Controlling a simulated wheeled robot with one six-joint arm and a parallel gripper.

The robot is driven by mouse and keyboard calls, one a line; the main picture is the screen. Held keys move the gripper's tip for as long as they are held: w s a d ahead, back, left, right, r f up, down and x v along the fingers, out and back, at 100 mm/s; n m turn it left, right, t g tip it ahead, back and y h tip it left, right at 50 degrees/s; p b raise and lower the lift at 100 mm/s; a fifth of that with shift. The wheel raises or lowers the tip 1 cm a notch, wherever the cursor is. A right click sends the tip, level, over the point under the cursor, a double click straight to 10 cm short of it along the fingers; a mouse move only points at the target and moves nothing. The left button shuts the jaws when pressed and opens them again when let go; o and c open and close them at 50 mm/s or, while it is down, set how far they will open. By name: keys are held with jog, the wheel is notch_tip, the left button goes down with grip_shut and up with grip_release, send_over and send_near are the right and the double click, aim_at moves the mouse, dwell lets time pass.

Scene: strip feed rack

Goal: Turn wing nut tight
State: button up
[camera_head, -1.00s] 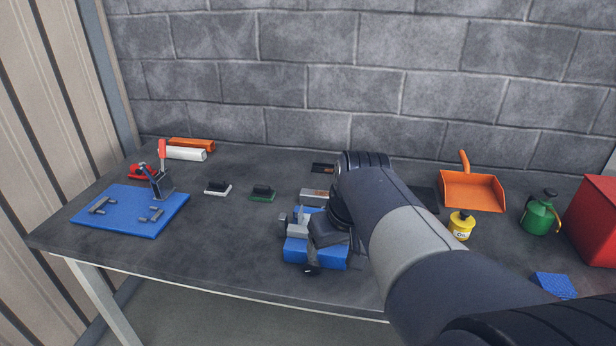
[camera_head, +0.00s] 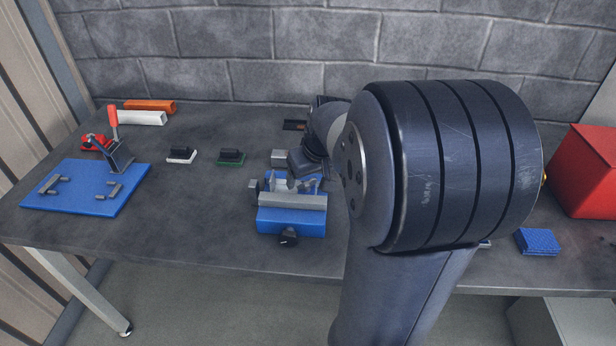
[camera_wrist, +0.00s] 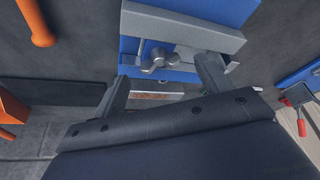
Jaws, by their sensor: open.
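A blue feed fixture (camera_head: 290,223) with a grey cross bar (camera_head: 293,200) stands on the workbench. A black knob (camera_head: 288,237) sits on its front side. In the wrist view, a grey metal wing nut (camera_wrist: 158,62) shows on the fixture beside the grey bar (camera_wrist: 180,22). My gripper (camera_wrist: 163,70) is open, with one finger to each side of the wing nut. I see no contact between the fingers and the nut. In the head view, my gripper (camera_head: 298,180) is over the far side of the fixture, and the wing nut is hard to make out there.
A blue board (camera_head: 85,188) with a red-handled clamp (camera_head: 113,125) lies at left. A white block (camera_head: 181,156) and a green one (camera_head: 231,158) sit between. White and orange bars (camera_head: 148,106) lie behind. A red box (camera_head: 588,170) and blue pad (camera_head: 538,241) are at right.

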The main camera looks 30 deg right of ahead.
jog(key=shift+w+f, duration=0.25)
jog(key=shift+f, duration=0.4)
jog(key=shift+c, duration=0.4)
jog(key=c, duration=0.9)
